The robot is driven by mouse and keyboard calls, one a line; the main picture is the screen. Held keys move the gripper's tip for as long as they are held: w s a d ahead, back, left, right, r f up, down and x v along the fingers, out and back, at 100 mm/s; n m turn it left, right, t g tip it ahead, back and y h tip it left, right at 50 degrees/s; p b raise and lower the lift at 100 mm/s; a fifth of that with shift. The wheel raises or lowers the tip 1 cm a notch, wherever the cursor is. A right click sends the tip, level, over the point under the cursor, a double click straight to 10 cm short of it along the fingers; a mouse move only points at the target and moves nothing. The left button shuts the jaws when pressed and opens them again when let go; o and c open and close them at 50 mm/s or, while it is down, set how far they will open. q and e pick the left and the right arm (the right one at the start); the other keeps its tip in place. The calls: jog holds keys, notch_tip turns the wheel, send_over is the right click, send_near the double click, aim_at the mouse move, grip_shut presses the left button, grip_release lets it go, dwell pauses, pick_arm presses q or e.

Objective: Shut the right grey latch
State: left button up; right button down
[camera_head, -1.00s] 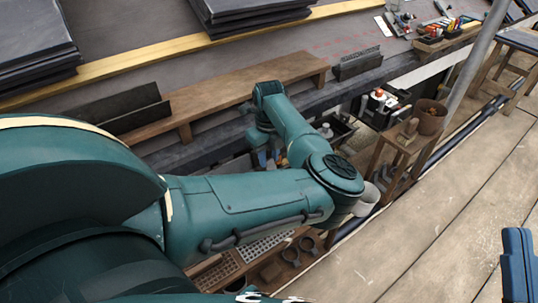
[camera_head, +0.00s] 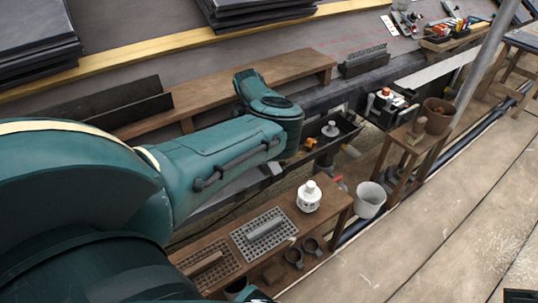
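I cannot make out a grey latch for certain. A black case (camera_head: 385,112) with a red-and-white item on it stands at the lower roof edge, but any latches on it are too small to tell. My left arm (camera_head: 215,160) comes in from the left and bends away at the wooden plank. Its gripper is not visible, hidden behind the arm or out of the picture. My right gripper does not show clearly; only a dark sliver lies at the bottom right corner.
A low wooden bench (camera_head: 280,225) holds a white lidded jar (camera_head: 309,196) and grey perforated trays. A white bucket (camera_head: 370,199) stands beside it. A wooden stand (camera_head: 408,147) carries a brown pot (camera_head: 437,116). Slate stacks lie upper left.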

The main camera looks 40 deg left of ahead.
pick_arm(q)
jog(key=o, duration=1)
